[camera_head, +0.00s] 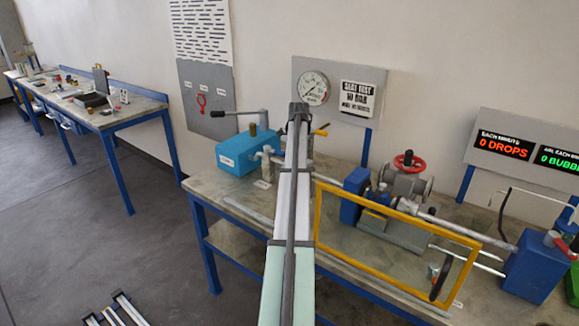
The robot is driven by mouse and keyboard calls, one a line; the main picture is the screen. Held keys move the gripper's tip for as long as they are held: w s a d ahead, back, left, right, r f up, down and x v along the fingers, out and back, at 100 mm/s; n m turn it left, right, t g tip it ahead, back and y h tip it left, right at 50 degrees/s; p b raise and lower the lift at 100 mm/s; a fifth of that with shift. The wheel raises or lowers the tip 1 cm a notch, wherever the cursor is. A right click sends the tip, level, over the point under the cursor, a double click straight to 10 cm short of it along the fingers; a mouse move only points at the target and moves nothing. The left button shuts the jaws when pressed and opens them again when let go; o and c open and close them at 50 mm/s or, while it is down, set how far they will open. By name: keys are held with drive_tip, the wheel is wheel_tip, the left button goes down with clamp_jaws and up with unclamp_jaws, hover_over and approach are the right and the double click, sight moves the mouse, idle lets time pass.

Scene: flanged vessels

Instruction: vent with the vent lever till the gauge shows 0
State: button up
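The round white gauge (313,88) hangs on a grey board behind the bench; its needle is too small to read. A small yellow lever (321,131) shows just right of my arm's far end, below the gauge. I cannot tell for certain that it is the vent lever. A long dark-handled lever (238,113) stands above a blue box (236,154) on the left. My arm reaches up the middle of the picture, and its dark far end (298,112) overlaps the pipework beside the yellow lever. The fingers cannot be made out, nor any contact.
A yellow frame (397,238) stands on the bench before a grey valve with a red handwheel (409,161). A sign (358,98) reads a 10 bar test. A display board (529,146) shows 0 drops. Another bench (125,118) is far left, with open floor between.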

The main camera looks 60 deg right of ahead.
drive_tip(key=shift+s+a+f, duration=0.15)
drive_tip(key=shift+a+f, duration=0.15)
drive_tip(key=shift+f, duration=0.15)
drive_tip(key=o, duration=1.7)
drive_tip(key=shift+c, duration=0.2)
drive_tip(key=shift+d, duration=0.25)
drive_tip(key=shift+r, duration=0.15)
drive_tip(key=shift+d+r, duration=0.1)
drive_tip(key=shift+r, duration=0.4)
wheel_tip(320, 180, up, 11)
